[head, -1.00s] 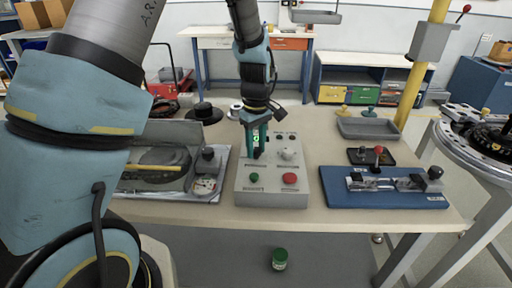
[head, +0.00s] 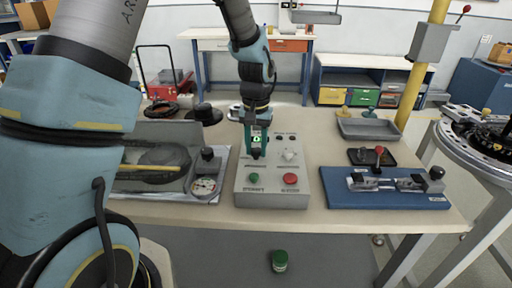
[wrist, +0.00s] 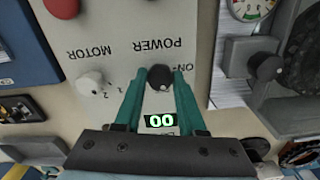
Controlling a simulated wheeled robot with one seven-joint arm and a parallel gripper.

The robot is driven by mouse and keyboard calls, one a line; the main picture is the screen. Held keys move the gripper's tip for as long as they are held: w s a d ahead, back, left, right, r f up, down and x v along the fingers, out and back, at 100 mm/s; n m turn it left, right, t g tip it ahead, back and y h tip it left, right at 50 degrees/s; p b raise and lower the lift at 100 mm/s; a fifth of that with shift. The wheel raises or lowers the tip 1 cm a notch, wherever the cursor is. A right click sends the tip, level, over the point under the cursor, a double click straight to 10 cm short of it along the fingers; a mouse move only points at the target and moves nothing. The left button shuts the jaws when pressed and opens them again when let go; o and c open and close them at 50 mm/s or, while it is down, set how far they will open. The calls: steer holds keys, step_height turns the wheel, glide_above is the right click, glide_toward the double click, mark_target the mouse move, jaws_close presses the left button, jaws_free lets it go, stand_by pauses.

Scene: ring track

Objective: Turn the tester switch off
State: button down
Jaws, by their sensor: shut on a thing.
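The tester (head: 270,199) is a grey box on the table with a green button (head: 254,177), a red button (head: 290,179) and a pale knob (head: 290,156). My gripper (head: 256,151) points down at its left rear part. In the wrist view, the teal fingers of my gripper (wrist: 160,78) are closed on the black power switch (wrist: 158,74). The words POWER and ON show beside it, upside down. A lit green display (wrist: 160,121) shows between the fingers and reads 00. I cannot tell which way the switch points.
A dial gauge (head: 204,186) and an open grey case (head: 150,178) lie left of the tester. A blue fixture plate (head: 400,201) with a red-knobbed lever stands to its right. A grey tray (head: 368,130) is behind. A green-capped jar (head: 279,261) is on the floor.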

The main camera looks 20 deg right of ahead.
mark_target(256, 149)
steer(key=shift+m, duration=1.5)
steer(key=c, duration=0.5)
jaws_free()
step_height(256, 149, up, 11)
steer(key=b, duration=0.2)
